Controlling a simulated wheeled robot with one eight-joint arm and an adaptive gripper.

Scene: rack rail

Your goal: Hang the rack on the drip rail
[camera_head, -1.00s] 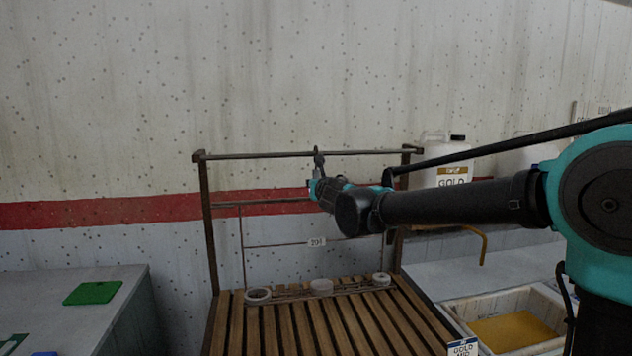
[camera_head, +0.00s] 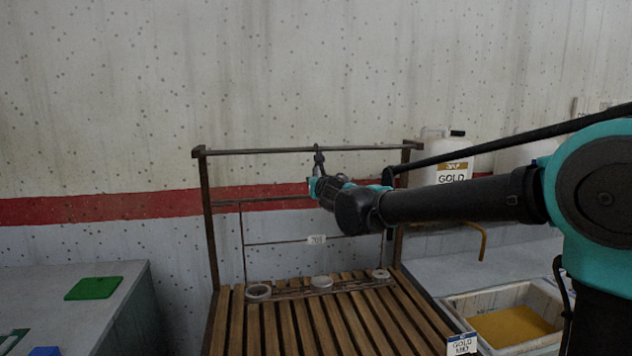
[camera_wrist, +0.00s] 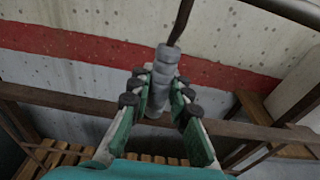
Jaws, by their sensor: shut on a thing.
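My gripper is shut on the rack's grey ribbed grip (camera_wrist: 166,66), seen in the wrist view. A brown rod rises from this grip. The drip rail (camera_head: 260,152) is the horizontal bar between two posts. The rack's dark hook (camera_head: 318,158) overlaps the rail in the head view; I cannot tell whether it is over it or in front of it.
A slatted wooden table (camera_head: 300,335) lies below the rail. White jugs (camera_head: 437,150) stand behind at the right. A white crate (camera_head: 465,303) with yellow contents is at lower right. A green board (camera_head: 93,288) lies on the left counter (camera_head: 120,300).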

